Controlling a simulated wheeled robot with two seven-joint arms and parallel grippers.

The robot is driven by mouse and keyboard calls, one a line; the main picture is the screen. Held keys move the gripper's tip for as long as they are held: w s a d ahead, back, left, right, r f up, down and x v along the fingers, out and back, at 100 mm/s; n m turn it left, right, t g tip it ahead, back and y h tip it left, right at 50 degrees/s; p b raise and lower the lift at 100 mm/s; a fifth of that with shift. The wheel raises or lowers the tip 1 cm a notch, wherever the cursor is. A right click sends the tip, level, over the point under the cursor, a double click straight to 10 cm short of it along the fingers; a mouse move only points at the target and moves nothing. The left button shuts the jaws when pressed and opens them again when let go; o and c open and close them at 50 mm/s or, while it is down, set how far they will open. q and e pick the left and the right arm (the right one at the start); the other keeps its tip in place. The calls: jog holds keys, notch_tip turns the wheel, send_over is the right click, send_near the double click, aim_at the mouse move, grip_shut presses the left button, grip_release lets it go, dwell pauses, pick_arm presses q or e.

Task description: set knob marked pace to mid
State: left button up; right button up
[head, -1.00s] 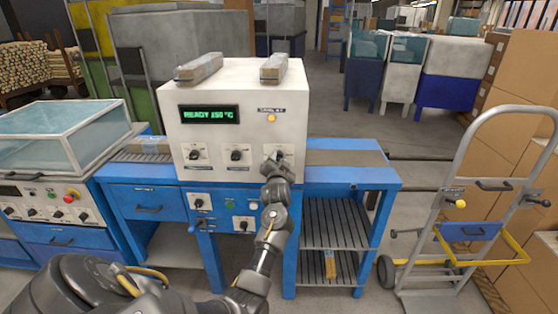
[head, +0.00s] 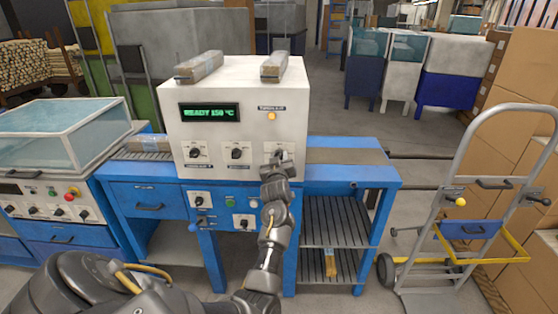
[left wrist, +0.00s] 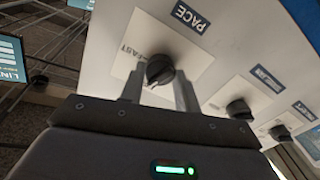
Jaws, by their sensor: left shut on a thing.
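In the head view my left gripper (head: 278,160) covers the rightmost upper knob of the white control box (head: 240,80). I cannot tell exactly where the knob points. My right gripper is not in view.
Two other black knobs (head: 236,154) (head: 195,154) sit left of the gripper on the same panel. Wrapped bundles (head: 200,66) lie on top of the box. A blue bench (head: 350,175) stands below, and a hand truck (head: 480,200) stands at the right.

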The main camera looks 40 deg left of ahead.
pick_arm(q)
jog(key=shift+n+b, duration=0.4)
jog(key=shift+n, duration=1.6)
jog(key=o, duration=1)
jog(key=shift+s, duration=0.1)
jog(key=b+v, duration=0.1)
jog(key=v, duration=0.6)
jog(key=shift+s+d, duration=0.1)
jog(key=shift+d, duration=0.05)
